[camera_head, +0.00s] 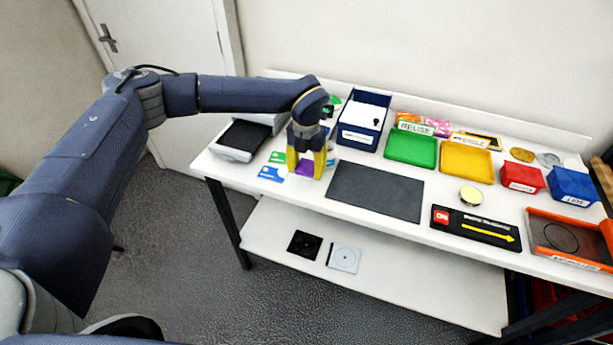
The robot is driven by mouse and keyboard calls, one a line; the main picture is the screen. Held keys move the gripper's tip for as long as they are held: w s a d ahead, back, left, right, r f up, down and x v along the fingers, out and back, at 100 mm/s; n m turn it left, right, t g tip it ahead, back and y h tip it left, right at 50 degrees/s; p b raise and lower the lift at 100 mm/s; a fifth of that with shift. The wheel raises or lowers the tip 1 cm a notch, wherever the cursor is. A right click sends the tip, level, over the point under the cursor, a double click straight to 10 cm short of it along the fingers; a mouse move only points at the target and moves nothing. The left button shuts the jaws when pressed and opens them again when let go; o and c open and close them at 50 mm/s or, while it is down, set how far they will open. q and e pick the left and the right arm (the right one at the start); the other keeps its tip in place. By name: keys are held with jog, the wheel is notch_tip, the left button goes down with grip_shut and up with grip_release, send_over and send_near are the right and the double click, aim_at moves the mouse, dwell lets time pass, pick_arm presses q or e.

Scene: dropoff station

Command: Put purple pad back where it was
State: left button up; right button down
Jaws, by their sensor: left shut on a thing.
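My left gripper (306,172) points down over the white table, left of the dark grey mat. Its yellow fingers are shut on the purple pad (304,167), which shows as a small purple patch between and behind them. The fingers hide much of the pad, and I cannot tell whether it touches the table top. My right gripper is not in view.
Blue and green cards (271,173) lie just left of the gripper. A dark grey mat (375,190) lies to its right. A blue bin (363,122) stands behind. Green (411,149) and yellow (465,162) trays are farther right.

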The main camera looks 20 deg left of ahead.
aim_at(307, 183)
pick_arm(q)
jog(key=shift+f, duration=1.8)
jog(key=shift+f, duration=0.1)
jog(key=o, duration=1.2)
notch_tip(307, 183, up, 12)
jog(key=shift+r, duration=0.15)
